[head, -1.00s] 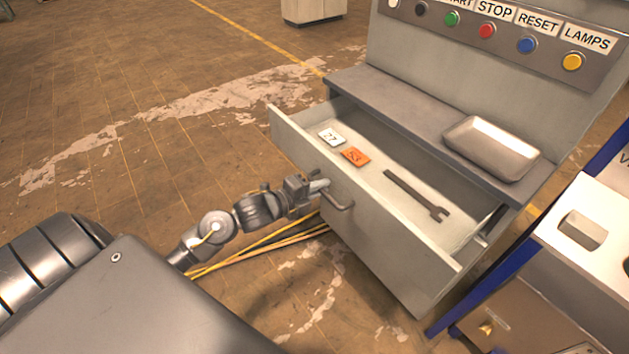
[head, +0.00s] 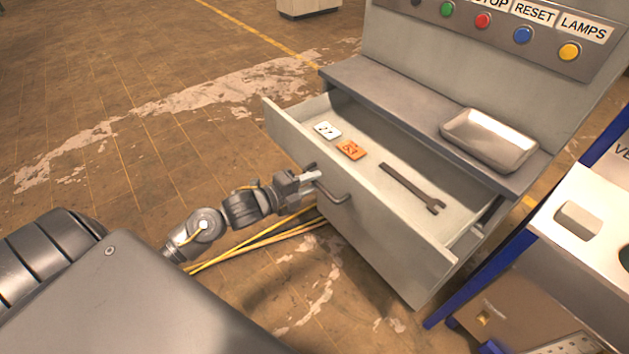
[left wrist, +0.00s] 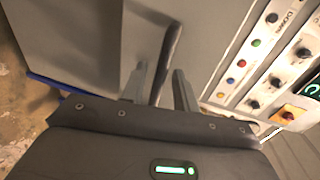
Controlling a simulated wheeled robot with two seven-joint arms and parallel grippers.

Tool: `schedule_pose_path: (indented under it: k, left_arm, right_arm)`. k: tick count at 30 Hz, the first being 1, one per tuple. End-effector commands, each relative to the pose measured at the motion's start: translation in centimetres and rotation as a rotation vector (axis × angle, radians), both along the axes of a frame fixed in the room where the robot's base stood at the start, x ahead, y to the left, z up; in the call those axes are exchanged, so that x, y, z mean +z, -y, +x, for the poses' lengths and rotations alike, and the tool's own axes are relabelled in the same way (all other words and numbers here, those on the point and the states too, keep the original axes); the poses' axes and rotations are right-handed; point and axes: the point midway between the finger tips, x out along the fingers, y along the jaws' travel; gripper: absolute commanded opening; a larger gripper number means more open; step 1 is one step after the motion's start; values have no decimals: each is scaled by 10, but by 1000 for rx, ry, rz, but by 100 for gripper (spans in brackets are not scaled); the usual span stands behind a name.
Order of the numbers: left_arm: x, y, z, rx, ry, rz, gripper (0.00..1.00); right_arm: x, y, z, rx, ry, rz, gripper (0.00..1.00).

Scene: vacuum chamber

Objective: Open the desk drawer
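The grey desk drawer (head: 385,225) stands pulled well out of the desk, its inside showing. A white tag (head: 327,130), an orange tag (head: 351,149) and a dark open-ended wrench (head: 412,187) lie in it. The dark bar handle (head: 335,196) is on the drawer front. My left gripper (head: 312,174) is at the handle's left end. In the left wrist view its fingers (left wrist: 160,88) are spread, with the handle bar (left wrist: 171,50) seen between them; I see no firm grip on it. My right gripper is not in view.
A metal tray (head: 489,139) rests on the desk top (head: 400,100), below a panel of coloured buttons (head: 500,30). A blue-framed bench (head: 560,235) stands close at the right. Yellow cables (head: 245,245) run on the floor below my left arm. The floor at left is open.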

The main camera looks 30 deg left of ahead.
Motion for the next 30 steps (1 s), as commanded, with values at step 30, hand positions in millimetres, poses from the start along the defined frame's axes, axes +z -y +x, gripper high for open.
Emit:
schedule_pose_path:
  k: [30]
  left_arm:
    - [19,-33,-84,-2,0,1,30]
  right_arm:
    - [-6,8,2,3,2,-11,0]
